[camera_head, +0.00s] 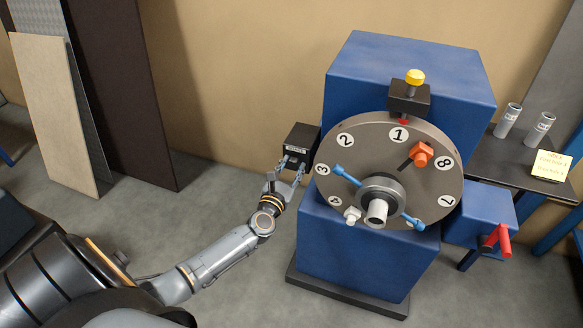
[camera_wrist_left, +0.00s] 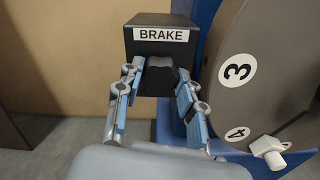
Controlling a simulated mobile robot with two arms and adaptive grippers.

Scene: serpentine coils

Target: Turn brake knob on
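The brake box (camera_head: 303,137) is a small black box on the left side of the blue machine. In the left wrist view its front carries a white BRAKE label (camera_wrist_left: 161,35). A dark knob (camera_wrist_left: 157,75) sits below the label, partly in shadow. My left gripper (camera_head: 289,165) is right in front of the box. In the left wrist view its two fingers (camera_wrist_left: 159,70) are spread apart, with the knob between or just beyond their tips. I see no clear grip, and contact is hard to tell. My right gripper is not in view.
A large grey disc (camera_head: 345,165) with numbered labels, blue handles and an orange block (camera_head: 422,154) stands close right of the gripper. A dark side table (camera_head: 490,165) holds two silver cylinders. Boards lean on the wall at left. The floor between is clear.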

